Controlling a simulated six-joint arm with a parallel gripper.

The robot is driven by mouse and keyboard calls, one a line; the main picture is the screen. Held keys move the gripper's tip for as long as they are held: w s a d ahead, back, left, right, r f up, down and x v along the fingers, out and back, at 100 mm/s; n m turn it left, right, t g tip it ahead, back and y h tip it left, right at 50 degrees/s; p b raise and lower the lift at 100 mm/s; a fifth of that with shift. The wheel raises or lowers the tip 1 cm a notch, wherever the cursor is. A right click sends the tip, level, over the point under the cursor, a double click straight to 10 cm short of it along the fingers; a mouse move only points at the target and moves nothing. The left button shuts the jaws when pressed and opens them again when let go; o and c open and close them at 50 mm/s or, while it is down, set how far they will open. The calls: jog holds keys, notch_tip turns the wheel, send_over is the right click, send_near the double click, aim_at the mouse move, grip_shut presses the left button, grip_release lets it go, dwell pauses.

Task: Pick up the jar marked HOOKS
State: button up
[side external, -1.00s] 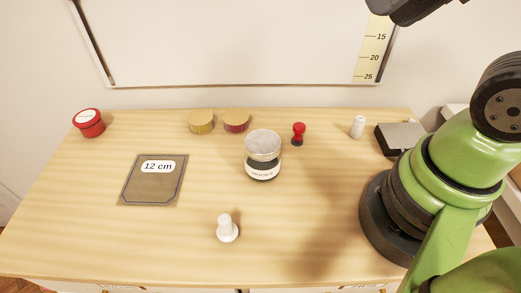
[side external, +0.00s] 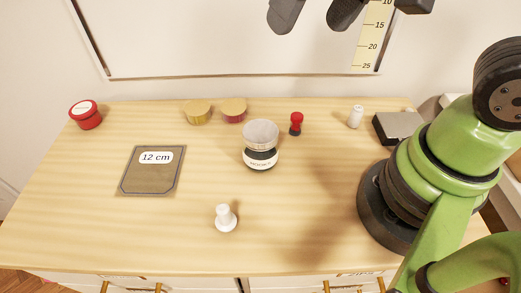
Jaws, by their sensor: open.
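The jar marked HOOKS (side external: 261,162) stands upright near the middle of the table (side external: 75,225). It has a grey lid, dark contents and a white label on its front. My gripper (side external: 315,18) is at the top edge of the side external view, well above the table and up to the right of the jar. Its two dark fingers are apart with nothing between them. Part of the gripper is cut off by the picture's edge.
Two gold-lidded jars, one yellow (side external: 197,113) and one red (side external: 234,111), stand behind the HOOKS jar. A red-and-black stamp-like piece (side external: 296,123) is close to its right. A white spool-like piece (side external: 226,218) stands in front. A brown 12 cm card (side external: 152,180) lies left.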

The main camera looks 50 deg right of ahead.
aim_at(260, 132)
jog(key=w+a+f+g, duration=0.1)
jog(key=f, duration=0.5)
jog(key=w+a+f+n+g+h, duration=0.1)
jog(key=w+a+f, duration=0.1)
jog(key=f, duration=0.4)
jog(key=w+a+f+n+g, duration=0.1)
jog(key=a+f, duration=0.1)
jog(key=f, duration=0.4)
jog(key=shift+w+g+h, duration=0.3)
jog(key=shift+d+f, duration=0.15)
jog(key=shift+f, duration=2.8)
jog(key=c, duration=1.1)
jog(key=shift+w+r, duration=0.1)
jog(key=shift+r, duration=0.05)
